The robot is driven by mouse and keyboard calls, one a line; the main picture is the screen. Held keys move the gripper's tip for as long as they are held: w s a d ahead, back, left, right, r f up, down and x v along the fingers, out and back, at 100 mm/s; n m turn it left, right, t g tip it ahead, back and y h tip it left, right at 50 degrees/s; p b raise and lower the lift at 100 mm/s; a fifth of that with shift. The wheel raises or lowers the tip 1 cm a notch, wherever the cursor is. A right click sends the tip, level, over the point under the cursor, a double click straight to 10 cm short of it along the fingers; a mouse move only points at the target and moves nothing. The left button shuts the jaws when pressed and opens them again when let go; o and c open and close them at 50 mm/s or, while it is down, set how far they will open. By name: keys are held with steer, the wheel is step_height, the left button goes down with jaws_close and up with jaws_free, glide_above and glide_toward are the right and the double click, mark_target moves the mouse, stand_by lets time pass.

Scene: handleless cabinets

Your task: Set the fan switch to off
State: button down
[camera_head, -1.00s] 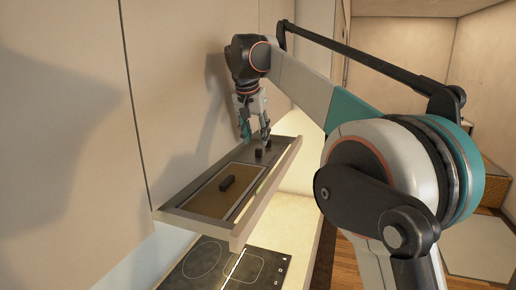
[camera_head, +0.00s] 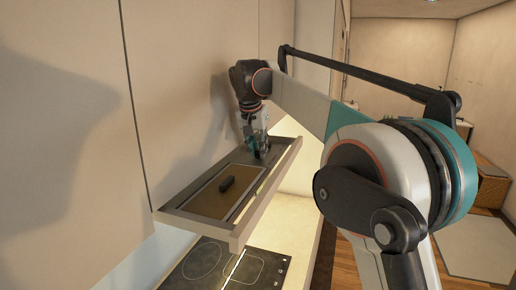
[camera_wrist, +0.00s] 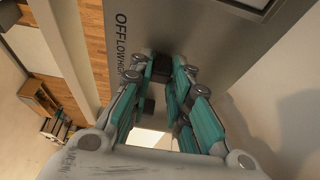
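The fan switch looks like a small black block (camera_wrist: 161,68) on the grey hood panel in the wrist view, with the printed labels OFF, LOW and HIGH (camera_wrist: 121,42) beside it. It stands level with the HIGH end of the labels, away from OFF. My gripper (camera_wrist: 160,62) has its teal-padded fingers apart, one on each side of this block; contact cannot be told. In the head view my gripper (camera_head: 257,155) is down at the far part of the pulled-out hood (camera_head: 186,225) and hides the switch.
A second black block (camera_wrist: 148,105) shows between the fingers, nearer the palm. The cooktop (camera_head: 205,264) is below, and the flat cabinet front (camera_head: 60,140) stands close on the left.

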mark_target(256, 161)
steer(key=shift+s+a+b, duration=0.15)
steer(key=shift+s+a, duration=0.2)
steer(key=shift+s, duration=0.45)
steer(key=shift+s+a+b, duration=0.15)
steer(key=shift+s+a, duration=0.15)
steer(key=shift+s, duration=0.45)
steer(key=c, duration=1.5)
jaws_free()
steer(key=shift+s, duration=0.1)
steer(key=v, duration=1.2)
